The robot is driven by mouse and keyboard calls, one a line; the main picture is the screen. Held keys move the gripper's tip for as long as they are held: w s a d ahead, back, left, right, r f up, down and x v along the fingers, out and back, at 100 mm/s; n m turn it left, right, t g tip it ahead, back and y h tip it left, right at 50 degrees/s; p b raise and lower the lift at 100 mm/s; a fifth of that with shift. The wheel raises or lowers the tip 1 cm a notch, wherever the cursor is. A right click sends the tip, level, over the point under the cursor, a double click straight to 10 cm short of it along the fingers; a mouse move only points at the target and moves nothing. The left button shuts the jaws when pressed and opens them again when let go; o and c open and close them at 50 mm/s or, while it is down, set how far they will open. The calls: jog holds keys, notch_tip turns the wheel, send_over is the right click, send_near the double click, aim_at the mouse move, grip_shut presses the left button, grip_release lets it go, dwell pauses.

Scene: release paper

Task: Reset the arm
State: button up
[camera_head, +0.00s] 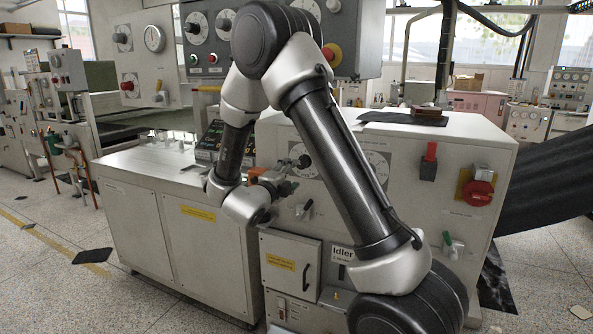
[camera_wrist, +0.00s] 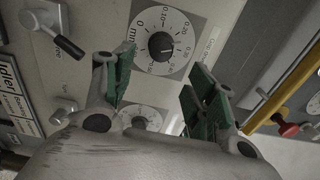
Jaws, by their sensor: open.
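My arm stretches over the middle of the head view, bent at the elbow. My gripper (camera_head: 284,180) is small and partly hidden there, close in front of the light grey machine panel (camera_head: 455,150). In the wrist view my gripper (camera_wrist: 158,78) is open, with green pads on its fingers and nothing between them. A round black dial knob (camera_wrist: 161,45) on a white numbered scale lies beyond the fingers. A second dial (camera_wrist: 140,118) shows below it, partly hidden by the gripper. I cannot tell the exact gap between the fingers and the panel.
A lever handle (camera_wrist: 66,44) sticks out of the panel at upper left in the wrist view. The panel also carries a red switch (camera_head: 430,152) and a red rotary handle (camera_head: 478,192). A low grey cabinet (camera_head: 180,225) stands left; open floor (camera_head: 60,290) lies in front.

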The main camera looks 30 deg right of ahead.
jog(key=shift+v, duration=1.15)
jog(key=w+a+f+n+g+y, duration=0.2)
jog(key=a+f+n+y, duration=1.05)
jog(key=n, duration=0.25)
jog(key=s+a+r+n+g+y, duration=0.35)
jog(key=s+n, duration=0.25)
jog(key=s, duration=0.2)
jog(key=s+d+r+n, duration=0.2)
jog(key=s+d+r, duration=0.3)
jog(key=s, duration=0.4)
jog(key=s+d+r+n+g+h, duration=0.1)
jog(key=s+d+r+n, duration=0.2)
jog(key=s+d+r, duration=0.2)
jog(key=s+d+r+n, duration=0.2)
jog(key=s+d+r, duration=0.3)
jog(key=s, duration=0.7)
jog(key=shift+s+d+r+n+h, duration=0.3)
jog(key=shift+r+h, duration=0.1)
jog(key=shift+r, duration=0.45)
